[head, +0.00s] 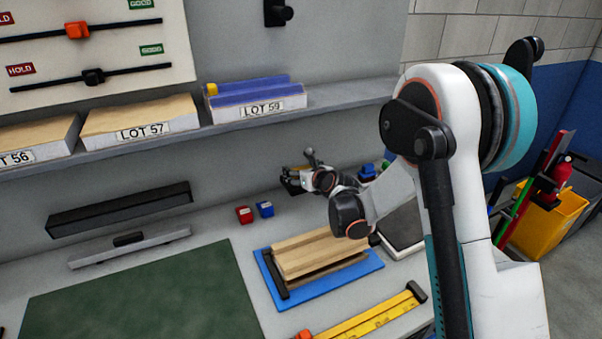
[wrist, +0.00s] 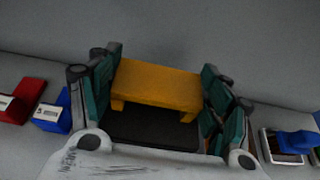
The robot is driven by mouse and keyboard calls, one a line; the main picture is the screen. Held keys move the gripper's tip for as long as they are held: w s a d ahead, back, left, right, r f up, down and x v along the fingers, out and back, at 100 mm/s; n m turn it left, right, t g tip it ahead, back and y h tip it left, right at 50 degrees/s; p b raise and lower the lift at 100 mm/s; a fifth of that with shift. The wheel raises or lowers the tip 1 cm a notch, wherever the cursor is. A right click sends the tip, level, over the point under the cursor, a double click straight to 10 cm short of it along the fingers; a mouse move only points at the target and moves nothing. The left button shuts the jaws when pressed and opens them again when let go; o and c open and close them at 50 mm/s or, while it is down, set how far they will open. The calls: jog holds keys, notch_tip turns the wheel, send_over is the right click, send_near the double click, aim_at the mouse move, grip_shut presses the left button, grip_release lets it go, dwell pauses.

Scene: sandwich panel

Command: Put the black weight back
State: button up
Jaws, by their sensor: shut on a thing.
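My gripper (wrist: 160,95) is above the back of the bench, near the rear wall, with its teal finger pads at both ends of a yellow bridge-shaped piece (wrist: 158,82). It appears shut on this piece. A flat black thing (wrist: 150,130) lies under the yellow piece between the fingers. I cannot tell whether it is the black weight or is joined to the yellow piece. In the head view my gripper (head: 294,180) is small and partly hidden by its own wrist. No separate black weight can be made out for certain.
A red block (head: 244,214) and a blue block (head: 265,209) stand left of my gripper. A blue piece (wrist: 297,141) on a pale base is at right. Boards lie on a blue tray (head: 371,265) in front. The shelf (head: 330,97) overhangs behind.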

jog(key=shift+f+b, duration=0.95)
jog(key=shift+f, duration=2.25)
jog(key=shift+f, duration=0.15)
jog(key=o, duration=2.1)
jog(key=shift+c, duration=0.2)
jog(key=s+d+r+n+g+h+p, duration=0.1)
jog(key=s+d+r+n, duration=0.4)
jog(key=s+r+n, duration=0.55)
jog(key=s+d+r+n+g+h+p, duration=0.15)
jog(key=s+d+r+n, duration=0.4)
jog(key=s, duration=0.85)
jog(key=s+d+r+n+g+h, duration=0.1)
jog(key=s+d+n, duration=0.2)
jog(key=s+n, duration=0.4)
jog(key=s+d+r+n+g+h, duration=0.1)
jog(key=s+d+n+g, duration=0.1)
jog(key=s+n, duration=0.6)
jog(key=s+d, duration=0.1)
jog(key=s, duration=0.5)
jog(key=shift+s+r+h, duration=0.15)
jog(key=shift+r+h, duration=0.2)
